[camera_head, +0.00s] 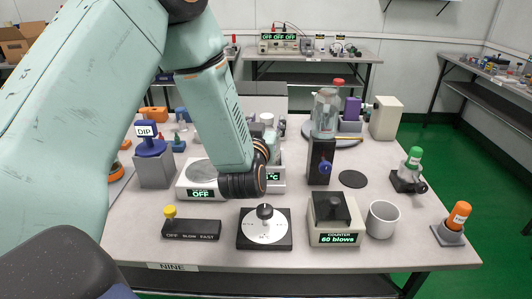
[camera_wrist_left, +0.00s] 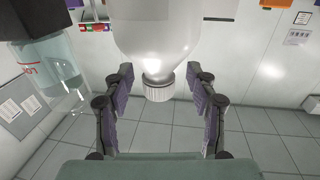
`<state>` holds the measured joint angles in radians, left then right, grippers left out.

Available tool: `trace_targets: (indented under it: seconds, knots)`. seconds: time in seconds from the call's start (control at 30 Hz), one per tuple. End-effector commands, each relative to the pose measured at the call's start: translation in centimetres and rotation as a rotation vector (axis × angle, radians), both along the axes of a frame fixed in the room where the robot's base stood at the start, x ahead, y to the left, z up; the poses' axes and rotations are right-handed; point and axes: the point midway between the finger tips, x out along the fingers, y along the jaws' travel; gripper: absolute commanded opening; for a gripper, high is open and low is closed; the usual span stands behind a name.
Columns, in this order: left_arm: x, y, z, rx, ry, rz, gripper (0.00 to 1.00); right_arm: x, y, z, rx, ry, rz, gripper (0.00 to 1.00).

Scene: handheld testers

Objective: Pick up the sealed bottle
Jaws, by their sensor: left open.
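My left gripper (camera_wrist_left: 159,76) is open, with one finger on each side of the cap and a visible gap on both sides. In the head view a white cap (camera_head: 267,118) shows beside my left arm, probably the same bottle; most of it is hidden. My right gripper is not in view.
A scale (camera_head: 200,182), a dial plate (camera_head: 264,229), a counter box (camera_head: 334,218) and a white cup (camera_head: 382,219) occupy the front of the table.

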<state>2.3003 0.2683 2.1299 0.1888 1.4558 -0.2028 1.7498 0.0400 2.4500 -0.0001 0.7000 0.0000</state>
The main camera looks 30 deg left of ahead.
Motion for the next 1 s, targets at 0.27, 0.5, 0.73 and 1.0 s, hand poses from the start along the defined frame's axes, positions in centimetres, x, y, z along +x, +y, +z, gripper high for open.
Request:
trace_targets:
  seconds: [0.27,0.5,0.73,1.0]
  knots:
    - [0.64,0.28,0.0,0.0,0.001,0.0,0.57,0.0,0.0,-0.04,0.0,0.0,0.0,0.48]
    - [0.68,0.31,-0.01,0.0,0.001,0.0,0.4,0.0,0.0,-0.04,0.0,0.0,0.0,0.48]
    - [0.68,0.3,-0.01,0.0,0.001,0.0,0.2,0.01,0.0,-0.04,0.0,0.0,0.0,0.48]
    - [0.66,0.29,-0.03,-0.001,0.002,0.0,0.0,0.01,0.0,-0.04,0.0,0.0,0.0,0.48]
